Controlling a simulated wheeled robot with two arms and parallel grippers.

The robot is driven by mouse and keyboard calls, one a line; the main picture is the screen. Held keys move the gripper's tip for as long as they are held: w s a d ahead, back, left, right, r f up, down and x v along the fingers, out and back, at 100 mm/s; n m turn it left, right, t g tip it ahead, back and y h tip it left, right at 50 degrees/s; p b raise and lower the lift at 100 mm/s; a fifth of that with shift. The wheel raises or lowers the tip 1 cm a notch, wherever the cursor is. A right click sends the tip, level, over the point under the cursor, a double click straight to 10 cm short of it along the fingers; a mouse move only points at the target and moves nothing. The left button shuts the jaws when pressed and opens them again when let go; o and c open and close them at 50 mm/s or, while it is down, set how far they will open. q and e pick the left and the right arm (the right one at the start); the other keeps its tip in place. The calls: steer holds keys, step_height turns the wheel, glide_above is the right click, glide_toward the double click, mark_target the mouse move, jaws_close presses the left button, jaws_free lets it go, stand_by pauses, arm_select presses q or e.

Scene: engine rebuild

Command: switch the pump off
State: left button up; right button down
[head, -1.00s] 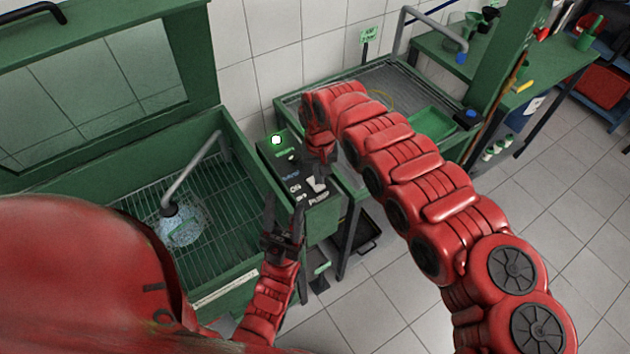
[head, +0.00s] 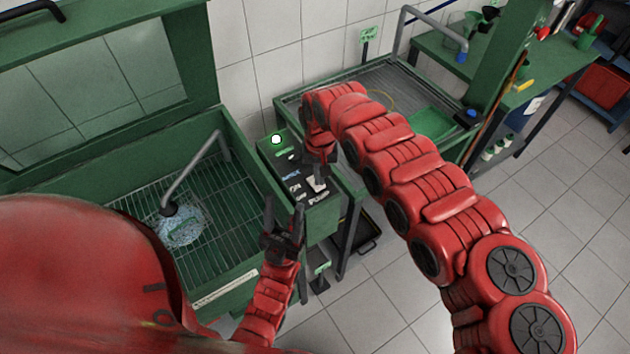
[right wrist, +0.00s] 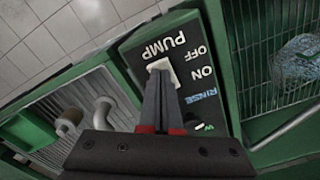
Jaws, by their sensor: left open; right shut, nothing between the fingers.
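The pump switch is a white lever (right wrist: 163,70) on a dark control panel (right wrist: 135,62), beside the words PUMP and OFF; ON is further along. It also shows in the head view (head: 316,184). My right gripper (right wrist: 160,76) is shut and empty, its fingertips right at the lever; I cannot tell whether they touch it. In the head view my right gripper (head: 318,174) points down at the panel. A round lamp (head: 276,139) at the panel's far end looks white. My left gripper (head: 284,218) is open and empty, in front of the panel.
A green wash basin (head: 232,180) with a wire grate, a bent spout (head: 190,172) and a pale bluish part (head: 182,228) lies left. Its lid (head: 195,60) stands open. A drain table (head: 395,75) with a green tray (head: 432,122) stands behind my right arm.

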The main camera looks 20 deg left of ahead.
steer(key=shift+f+b, duration=0.5)
steer(key=shift+f, duration=0.25)
steer(key=shift+r, duration=0.1)
steer(key=shift+r+p, duration=0.6)
steer(key=shift+r, duration=0.15)
step_height(320, 180, up, 2)
steer(key=shift+r+p, duration=0.15)
steer(key=shift+p, duration=0.5)
steer(key=shift+r+p, duration=0.75)
steer(key=shift+r, duration=0.85)
steer(key=shift+f, duration=0.15)
